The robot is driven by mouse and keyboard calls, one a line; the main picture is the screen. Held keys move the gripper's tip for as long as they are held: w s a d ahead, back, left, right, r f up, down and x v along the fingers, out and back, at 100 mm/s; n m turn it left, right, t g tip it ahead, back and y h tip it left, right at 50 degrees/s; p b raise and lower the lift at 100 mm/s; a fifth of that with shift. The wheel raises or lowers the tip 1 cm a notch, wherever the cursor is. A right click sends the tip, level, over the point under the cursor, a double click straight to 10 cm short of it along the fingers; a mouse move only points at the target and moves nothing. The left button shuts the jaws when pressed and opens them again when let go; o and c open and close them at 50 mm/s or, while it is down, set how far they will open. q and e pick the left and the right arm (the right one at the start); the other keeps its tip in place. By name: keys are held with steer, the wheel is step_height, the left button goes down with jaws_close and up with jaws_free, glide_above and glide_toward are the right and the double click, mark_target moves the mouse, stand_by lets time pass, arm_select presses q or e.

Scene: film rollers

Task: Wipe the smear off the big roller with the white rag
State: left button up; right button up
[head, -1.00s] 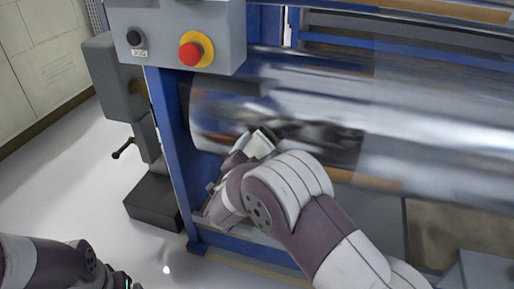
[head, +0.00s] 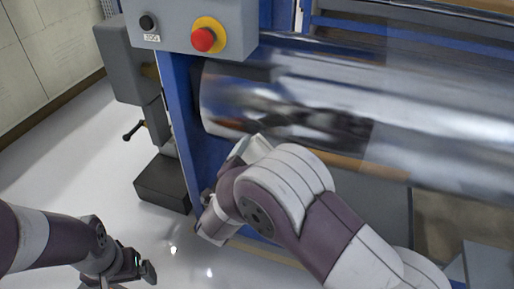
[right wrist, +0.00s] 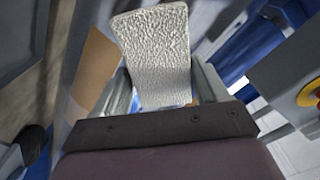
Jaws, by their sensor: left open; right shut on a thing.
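The big roller (head: 440,115) is a shiny metal cylinder lying across the right half of the head view. Dark, blurred patches (head: 325,122) show on its left part; I cannot tell smear from reflection there. My right gripper (head: 249,150) is at the roller's lower left edge, partly hidden by my own arm. It is shut on the white rag (right wrist: 155,50), a textured pale pad that stands up between the fingers in the right wrist view. I cannot tell whether the rag touches the roller. My left gripper (head: 140,272) is open and empty, low at the left, away from the roller.
A grey control box (head: 190,22) with a red emergency button (head: 203,39) and a black knob (head: 148,22) hangs above the roller's left end. A blue frame post (head: 182,110) stands beside that end. The pale floor (head: 80,150) at the left is open.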

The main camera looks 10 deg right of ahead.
mark_target(270, 127)
stand_by(0.5)
steer(key=shift+w+d, duration=0.3)
steer(key=shift+w, duration=0.1)
steer(key=shift+b+x, duration=0.5)
steer(key=shift+x, duration=2.2)
steer(key=shift+x, duration=1.15)
